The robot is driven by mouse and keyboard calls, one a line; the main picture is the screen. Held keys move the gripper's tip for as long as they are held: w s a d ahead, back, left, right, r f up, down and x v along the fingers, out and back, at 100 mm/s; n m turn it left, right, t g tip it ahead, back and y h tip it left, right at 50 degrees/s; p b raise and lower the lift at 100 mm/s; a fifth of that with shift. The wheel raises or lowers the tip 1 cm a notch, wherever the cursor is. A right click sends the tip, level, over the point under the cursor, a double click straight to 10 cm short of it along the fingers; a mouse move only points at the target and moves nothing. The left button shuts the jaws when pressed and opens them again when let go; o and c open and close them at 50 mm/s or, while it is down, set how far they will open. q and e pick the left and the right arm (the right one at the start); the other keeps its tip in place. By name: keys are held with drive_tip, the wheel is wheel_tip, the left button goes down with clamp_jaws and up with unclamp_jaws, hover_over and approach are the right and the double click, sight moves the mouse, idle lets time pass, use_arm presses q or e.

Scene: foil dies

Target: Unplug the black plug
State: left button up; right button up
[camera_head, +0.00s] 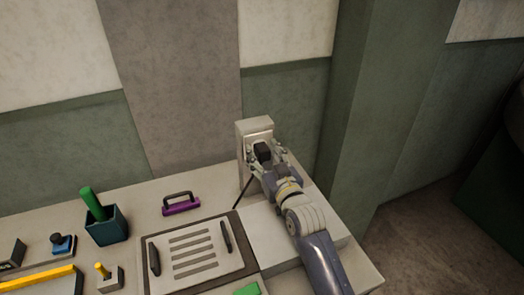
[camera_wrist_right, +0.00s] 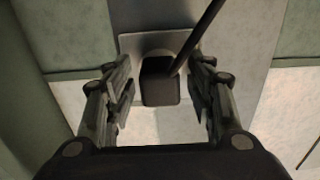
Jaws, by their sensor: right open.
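The black plug (camera_head: 262,151) sits at the front of a pale upright socket block (camera_head: 242,131) at the back right of the table. In the right wrist view the black plug (camera_wrist_right: 160,81) stands in front of a pale plate (camera_wrist_right: 128,42), with a dark cord (camera_wrist_right: 203,33) leading off from it. My right gripper (camera_head: 266,158) is open, its fingers on either side of the plug. In the wrist view a gap shows between the plug and each finger of the gripper (camera_wrist_right: 163,92). My left gripper is not in view.
A grey panel with slots and two handles (camera_head: 196,252) lies left of my right arm. A purple-handled item (camera_head: 181,205), a dark cup (camera_head: 106,228) with a green stick and a blue-and-black item (camera_head: 62,244) stand farther left. A green column (camera_head: 379,100) rises at the right.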

sight(266, 157)
idle(0.7)
clamp_jaws()
drive_tip(key=shift+p, duration=0.4)
drive_tip(key=shift+s, duration=0.2)
drive_tip(key=shift+p+v, duration=0.6)
drive_tip(key=shift+v, duration=0.25)
drive_tip(key=shift+p+v, duration=1.2)
drive_tip(key=shift+v, duration=0.8)
drive_tip(key=shift+w, duration=0.1)
